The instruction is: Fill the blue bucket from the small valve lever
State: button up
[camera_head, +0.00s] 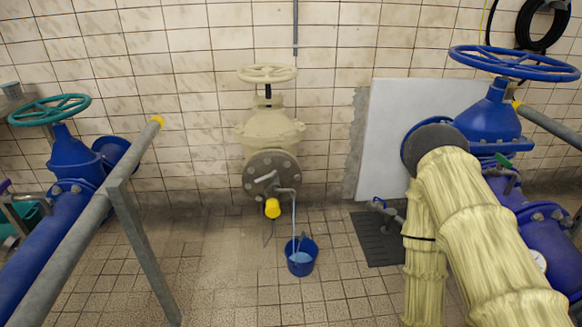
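The blue bucket (302,268) stands upright on the tiled floor in front of the cream gate valve. Pale, water-like liquid shows inside it; how full it is I cannot tell exactly. A small grey lever (265,178) sits on the grey round flange below the cream valve. A thin bent spout (288,191) comes out beside it. A thin pale stream runs from the spout's end down into the bucket. My arm, in a cream sleeve, appears at the right, bent at a dark elbow. My gripper is out of view.
A grey rail (143,250) and blue pipework (48,232) stand at left. A dark floor mat (376,240) lies right of the bucket. The floor left of the bucket is clear.

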aim_at(274, 173)
jog(key=u, duration=0.2)
jog(key=i, duration=0.8)
jog(key=u, duration=0.5)
